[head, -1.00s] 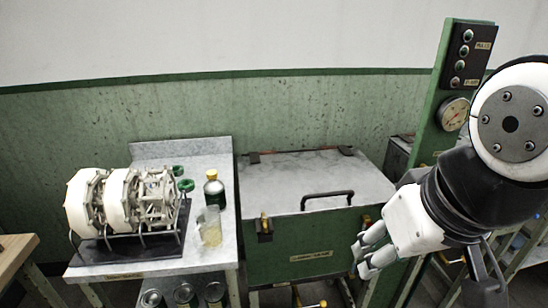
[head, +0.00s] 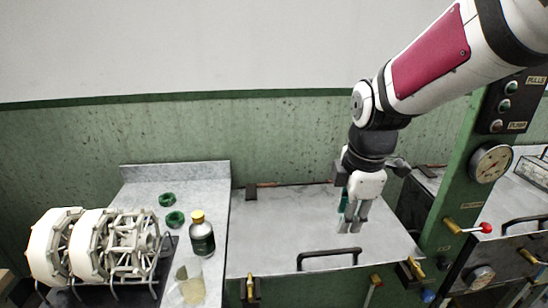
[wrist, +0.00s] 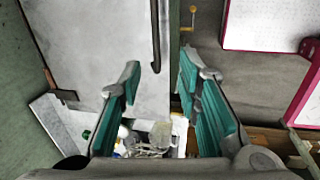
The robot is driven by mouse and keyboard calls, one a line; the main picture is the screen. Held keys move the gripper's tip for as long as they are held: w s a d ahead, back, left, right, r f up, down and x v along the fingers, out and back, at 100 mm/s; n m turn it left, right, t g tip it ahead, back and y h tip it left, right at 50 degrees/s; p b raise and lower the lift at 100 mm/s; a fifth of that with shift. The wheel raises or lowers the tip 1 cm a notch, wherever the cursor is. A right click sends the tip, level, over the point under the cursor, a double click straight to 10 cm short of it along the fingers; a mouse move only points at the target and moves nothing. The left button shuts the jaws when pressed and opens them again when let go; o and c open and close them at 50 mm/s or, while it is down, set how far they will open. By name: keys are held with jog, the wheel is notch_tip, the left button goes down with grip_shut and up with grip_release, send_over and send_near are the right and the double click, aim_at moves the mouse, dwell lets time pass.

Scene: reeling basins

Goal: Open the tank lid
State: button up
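The tank lid (head: 270,225) is a flat grey panel lying closed on a green tank (head: 310,285). A black bar handle (head: 328,255) runs along its front part; the handle also shows in the wrist view (wrist: 155,40). My gripper (head: 351,228) points down above the right part of the lid, a little behind and right of the handle. In the wrist view my gripper (wrist: 161,72) has its teal-padded fingers apart, with nothing between them. A latch (head: 251,288) shows on the tank's front left and another (head: 414,268) at its right corner.
A grey bench (head: 215,240) at left holds a reel machine (head: 100,250), a dark bottle (head: 202,235), a glass jar (head: 190,283) and green rings (head: 175,219). A green post (head: 465,190) with a gauge (head: 491,162) and red-knobbed lever (head: 484,228) stands at right. A green wall is behind.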

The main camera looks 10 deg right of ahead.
jog(key=b, duration=0.2)
send_near(333, 251)
jog(key=shift+n, duration=0.3)
jog(key=f, duration=0.2)
jog(key=w+f, duration=0.1)
jog(key=f, duration=0.5)
jog(key=shift+w, duration=0.25)
grip_shut()
